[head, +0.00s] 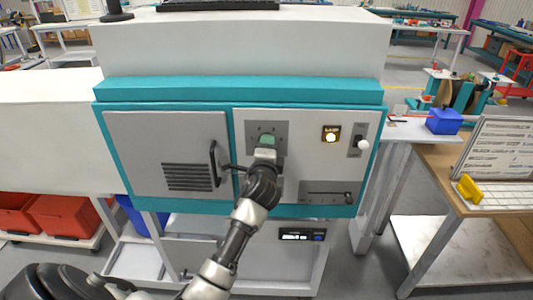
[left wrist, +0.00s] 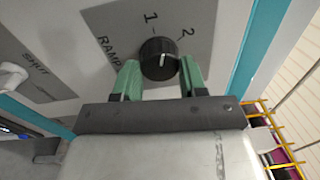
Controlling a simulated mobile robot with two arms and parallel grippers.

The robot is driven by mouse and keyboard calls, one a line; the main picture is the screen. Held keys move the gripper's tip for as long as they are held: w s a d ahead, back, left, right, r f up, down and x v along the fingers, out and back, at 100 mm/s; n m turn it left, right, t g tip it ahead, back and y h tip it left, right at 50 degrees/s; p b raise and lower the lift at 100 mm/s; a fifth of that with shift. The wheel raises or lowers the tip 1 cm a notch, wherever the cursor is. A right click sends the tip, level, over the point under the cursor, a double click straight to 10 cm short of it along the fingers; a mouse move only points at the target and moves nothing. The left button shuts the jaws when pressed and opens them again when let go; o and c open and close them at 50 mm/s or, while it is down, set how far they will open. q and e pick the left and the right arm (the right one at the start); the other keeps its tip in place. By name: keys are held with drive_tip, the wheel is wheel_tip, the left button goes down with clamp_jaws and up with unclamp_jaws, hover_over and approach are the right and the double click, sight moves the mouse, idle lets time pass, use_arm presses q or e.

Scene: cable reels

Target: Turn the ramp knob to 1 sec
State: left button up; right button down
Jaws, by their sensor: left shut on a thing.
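The ramp knob (left wrist: 159,59) is a round black dial with a white pointer line on a grey plate (left wrist: 105,18) marked RAMP, 1 and 2. In the left wrist view the pointer faces roughly up, between the 1 and the 2. My left gripper (left wrist: 160,75) has its green fingers on either side of the knob and is shut on it. In the head view the left gripper (head: 267,140) reaches the grey plate (head: 253,129) on the white panel and hides the knob. My right gripper is not in view.
Beside the knob plate are a lit amber button (head: 331,134) and a switch with a white knob (head: 363,145). A slider plate (head: 327,193) lies below. A vented door (head: 165,150) with a black handle (head: 213,163) is at left. A blue bin (head: 444,121) stands right.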

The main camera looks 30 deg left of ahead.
use_arm(q)
drive_tip(key=shift+f+n+b, duration=0.1)
drive_tip(key=shift+n+b, duration=0.65)
drive_tip(key=shift+n, duration=1.05)
drive_tip(key=o, duration=0.9)
drive_tip(key=shift+s+d, duration=0.1)
drive_tip(key=b+v, duration=0.2)
drive_tip(key=v, duration=0.8)
drive_tip(key=shift+s+d+b, duration=0.2)
drive_tip(key=shift+s+b, duration=0.05)
drive_tip(key=shift+b, duration=0.1)
